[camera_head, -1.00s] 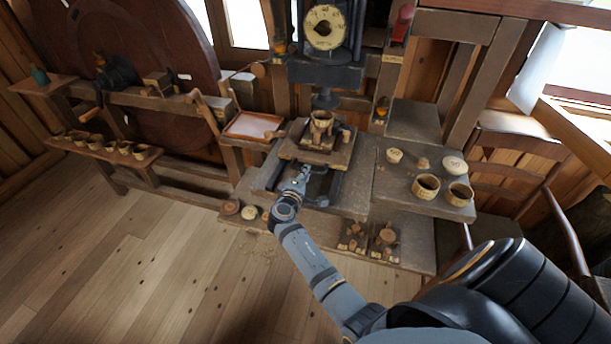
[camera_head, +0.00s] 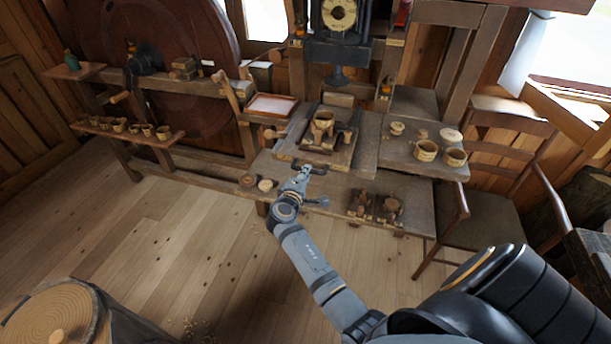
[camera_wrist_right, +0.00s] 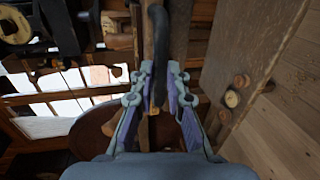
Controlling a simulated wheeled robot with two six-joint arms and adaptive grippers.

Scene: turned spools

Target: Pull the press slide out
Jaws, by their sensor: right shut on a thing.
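The press slide (camera_head: 291,150) is a grey-brown board in the head view, drawn forward from the press (camera_head: 338,50). A wooden spool cup (camera_head: 323,120) sits upright in a dark-sided holder on it. The press ram (camera_head: 338,76) hangs behind the cup, not over it. A dark handle (camera_head: 316,168) is at the slide's front edge. My right gripper (camera_head: 307,171) is shut on this handle; the wrist view shows the dark bar (camera_wrist_right: 157,50) between its two fingers (camera_wrist_right: 158,82). My left gripper is not in view.
Cups and lids (camera_head: 426,150) stand on the bench to the right. Two small wooden fixtures (camera_head: 390,207) sit low in front. A shelf (camera_head: 112,134) with several cups is at left. A stump (camera_head: 50,325) is at front left. Open floor (camera_head: 190,230) lies before the bench.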

